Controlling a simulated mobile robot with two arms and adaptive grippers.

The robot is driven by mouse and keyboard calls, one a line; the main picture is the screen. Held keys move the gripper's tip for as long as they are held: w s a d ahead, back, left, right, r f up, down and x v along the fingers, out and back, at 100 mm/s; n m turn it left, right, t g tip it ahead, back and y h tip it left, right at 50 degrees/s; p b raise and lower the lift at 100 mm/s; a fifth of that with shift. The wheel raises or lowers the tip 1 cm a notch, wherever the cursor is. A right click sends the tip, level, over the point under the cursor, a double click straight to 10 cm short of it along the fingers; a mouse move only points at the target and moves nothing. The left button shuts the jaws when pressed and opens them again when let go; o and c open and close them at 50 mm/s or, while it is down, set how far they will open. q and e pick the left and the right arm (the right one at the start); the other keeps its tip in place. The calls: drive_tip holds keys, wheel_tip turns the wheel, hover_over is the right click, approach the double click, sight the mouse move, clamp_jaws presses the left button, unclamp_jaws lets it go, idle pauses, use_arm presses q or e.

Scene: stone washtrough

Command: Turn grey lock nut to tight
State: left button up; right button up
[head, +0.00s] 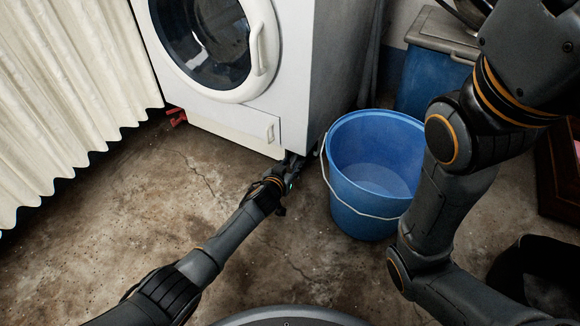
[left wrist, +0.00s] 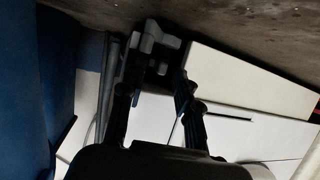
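The white washing machine (head: 228,120) stands at the top centre of the head view. My left gripper (head: 288,170) reaches to the floor at its front lower right corner. In the left wrist view its two dark fingers (left wrist: 160,85) stand apart. A small grey piece (left wrist: 158,38) shows at the tip of the left-hand finger, close to the floor and beside the machine's pale panel. It looks like the foot with the grey lock nut, but nut and foot cannot be told apart in the shadow. Whether the finger touches it is unclear. My right gripper is out of view.
A blue bucket (head: 372,150) with a wire handle stands close to the right of my left gripper. A blue bin (head: 432,80) with a grey lid is behind it. A pale curtain (head: 70,90) hangs at left. The concrete floor (head: 120,215) at left is mostly free.

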use_arm(q)
drive_tip(key=shift+s, duration=0.1)
drive_tip(key=shift+s+a+r, duration=0.25)
drive_tip(key=shift+s+a, duration=0.05)
drive_tip(key=shift+s, duration=0.05)
drive_tip(key=v, duration=1)
drive_tip(key=shift+s, duration=0.45)
drive_tip(key=shift+a+r, duration=0.1)
